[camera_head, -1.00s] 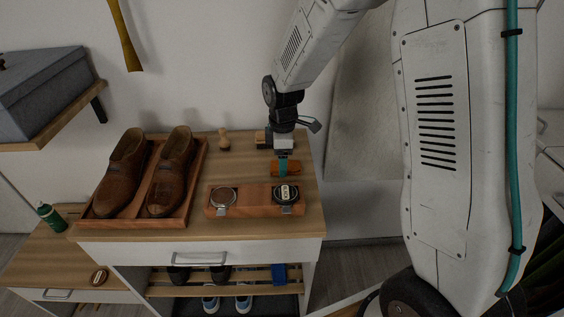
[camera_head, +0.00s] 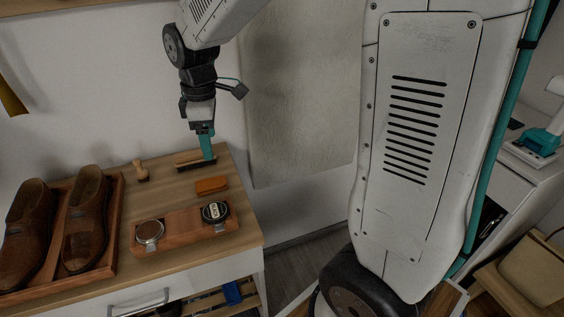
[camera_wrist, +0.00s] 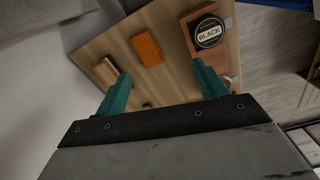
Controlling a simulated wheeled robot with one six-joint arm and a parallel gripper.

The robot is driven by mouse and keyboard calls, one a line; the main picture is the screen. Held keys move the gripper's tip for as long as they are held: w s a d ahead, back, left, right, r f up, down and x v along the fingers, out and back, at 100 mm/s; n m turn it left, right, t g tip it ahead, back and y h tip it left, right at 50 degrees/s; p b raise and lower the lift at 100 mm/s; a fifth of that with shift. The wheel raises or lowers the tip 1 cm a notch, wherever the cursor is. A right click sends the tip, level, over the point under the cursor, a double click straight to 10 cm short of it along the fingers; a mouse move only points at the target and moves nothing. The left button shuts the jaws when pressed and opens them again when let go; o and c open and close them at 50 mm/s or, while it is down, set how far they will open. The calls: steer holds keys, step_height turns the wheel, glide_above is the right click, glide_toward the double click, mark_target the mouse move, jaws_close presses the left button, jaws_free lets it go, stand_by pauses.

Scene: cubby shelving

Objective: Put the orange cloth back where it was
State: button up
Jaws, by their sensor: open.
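The orange cloth (camera_head: 212,185) lies folded on the wooden cabinet top (camera_head: 190,186), behind the tray of polish tins. It also shows in the wrist view (camera_wrist: 147,48), near the top and between the lines of the fingers. My gripper (camera_head: 207,150) is above the back right of the cabinet top, behind the cloth and apart from it. In the wrist view its two teal fingers (camera_wrist: 160,85) are spread wide with nothing between them.
A wooden tray (camera_head: 185,232) holds two polish tins, one labelled BLACK (camera_head: 215,212). A brush (camera_head: 188,160) lies at the back, partly behind my gripper, and a small wooden-handled dauber (camera_head: 141,171) stands left of it. Brown shoes (camera_head: 86,220) sit in a tray at left.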

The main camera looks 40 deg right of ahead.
steer(key=s+d+r+m, duration=0.1)
steer(key=s+r+m, duration=0.2)
steer(key=s, duration=0.9)
steer(key=s+d+r+m, duration=0.2)
steer(key=s+m, duration=0.6)
steer(key=s, duration=0.5)
steer(key=shift+s+r+m+t, duration=0.15)
steer(key=shift+r+m+t, duration=0.25)
steer(key=shift+r, duration=0.1)
